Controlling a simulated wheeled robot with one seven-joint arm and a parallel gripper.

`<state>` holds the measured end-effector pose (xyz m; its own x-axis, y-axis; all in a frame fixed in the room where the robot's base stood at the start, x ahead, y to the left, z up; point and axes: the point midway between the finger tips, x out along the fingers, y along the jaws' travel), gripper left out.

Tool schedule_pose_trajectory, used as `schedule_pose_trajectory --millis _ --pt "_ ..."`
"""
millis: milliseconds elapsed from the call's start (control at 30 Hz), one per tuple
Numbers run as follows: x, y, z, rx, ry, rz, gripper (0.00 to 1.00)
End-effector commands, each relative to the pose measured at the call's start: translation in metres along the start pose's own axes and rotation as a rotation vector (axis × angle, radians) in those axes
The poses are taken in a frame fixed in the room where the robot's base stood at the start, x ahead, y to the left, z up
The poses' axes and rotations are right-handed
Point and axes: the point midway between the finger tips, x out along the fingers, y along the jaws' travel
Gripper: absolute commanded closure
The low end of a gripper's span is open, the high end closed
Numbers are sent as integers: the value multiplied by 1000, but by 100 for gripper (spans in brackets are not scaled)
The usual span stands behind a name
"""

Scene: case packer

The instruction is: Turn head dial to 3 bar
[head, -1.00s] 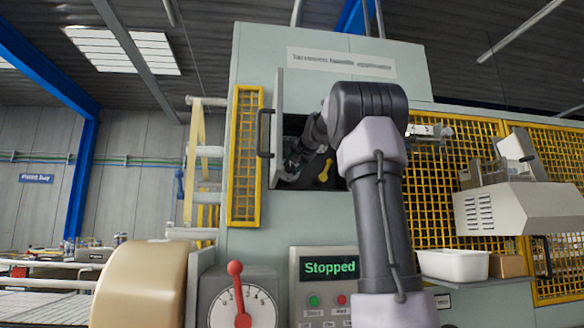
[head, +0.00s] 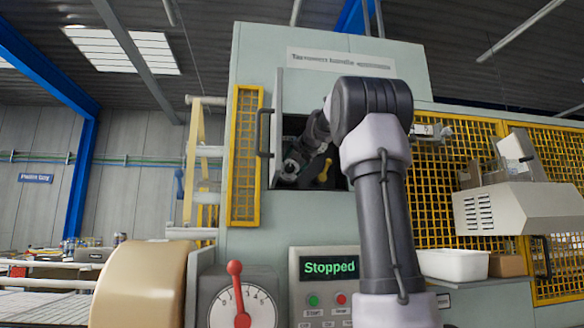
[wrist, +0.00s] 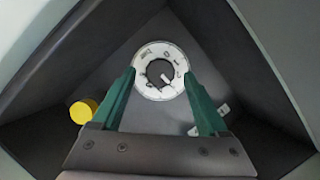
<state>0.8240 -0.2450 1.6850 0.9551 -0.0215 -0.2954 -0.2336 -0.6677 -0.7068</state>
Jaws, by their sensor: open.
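In the wrist view a round white dial plate (wrist: 144,84) with dark marks sits on the back wall of a dark recess. A dark round knob (wrist: 156,70) is at its middle, with a pale pointer toward the lower right. The marks are too small to read surely. My gripper (wrist: 160,76) is open, its two green fingers on the left and right of the dial. I cannot tell whether they touch it. In the head view my arm reaches into the open cabinet, and the gripper is small and partly hidden there.
The cabinet door (head: 277,135) stands open at the recess's left side. A yellow round part (wrist: 83,111) is left of my gripper. Below the recess are a red-lever dial (head: 238,290) and a panel reading "Stopped" (head: 330,267). A white bin (head: 453,265) stands right.

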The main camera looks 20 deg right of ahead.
Motion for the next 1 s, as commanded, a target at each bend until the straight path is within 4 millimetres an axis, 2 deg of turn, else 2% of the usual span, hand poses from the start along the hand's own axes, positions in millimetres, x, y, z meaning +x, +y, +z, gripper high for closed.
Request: schedule_pose_trajectory --millis 300,500,1000 --pt "-65 0 -1 0 4 -2 23" --pt "-90 0 -1 0 3 0 23" --pt "-96 0 0 0 1 0 23"
